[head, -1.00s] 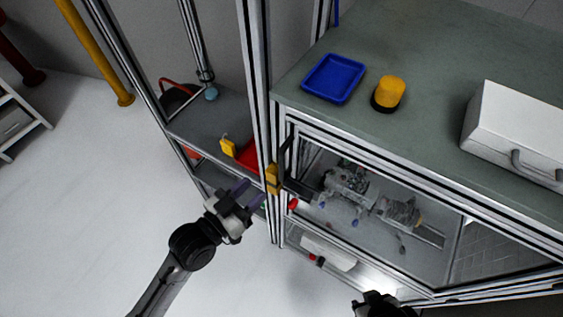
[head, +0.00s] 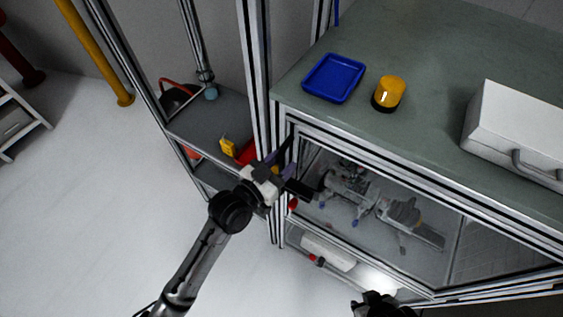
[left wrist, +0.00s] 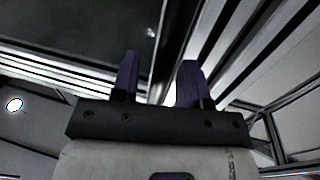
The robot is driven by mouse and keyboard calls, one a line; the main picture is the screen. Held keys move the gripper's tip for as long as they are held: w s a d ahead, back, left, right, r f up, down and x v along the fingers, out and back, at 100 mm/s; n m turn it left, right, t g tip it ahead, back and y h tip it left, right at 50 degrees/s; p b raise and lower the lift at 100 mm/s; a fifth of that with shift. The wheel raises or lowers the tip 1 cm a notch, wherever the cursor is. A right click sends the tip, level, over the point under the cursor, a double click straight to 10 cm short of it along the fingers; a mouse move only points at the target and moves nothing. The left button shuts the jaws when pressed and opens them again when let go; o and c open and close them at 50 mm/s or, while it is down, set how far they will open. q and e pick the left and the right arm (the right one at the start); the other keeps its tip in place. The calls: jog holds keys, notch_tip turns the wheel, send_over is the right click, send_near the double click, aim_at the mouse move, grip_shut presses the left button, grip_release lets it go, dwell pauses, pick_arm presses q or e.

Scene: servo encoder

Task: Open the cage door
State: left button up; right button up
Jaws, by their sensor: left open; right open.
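The cage door (head: 375,239) is a clear panel in an aluminium frame under the green bench top. Machine parts show behind it. A black handle (head: 299,188) sits at its left edge, beside the upright posts. My left gripper (head: 281,165) is open at this handle, its purple fingers by the door's left edge. In the left wrist view, a dark bar (left wrist: 177,42) runs up beyond the gap between the open fingers (left wrist: 159,80); I cannot tell contact. My right gripper (head: 375,303) is only partly visible at the bottom edge.
A blue tray (head: 333,78), a yellow-topped black cylinder (head: 389,94) and a white case (head: 515,135) stand on the bench top. Aluminium posts (head: 259,75) rise left of the door. A grey shelf (head: 207,125) lies further left.

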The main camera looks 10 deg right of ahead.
pick_arm(q)
grip_shut()
dwell(0.3)
jog(key=shift+a, duration=0.1)
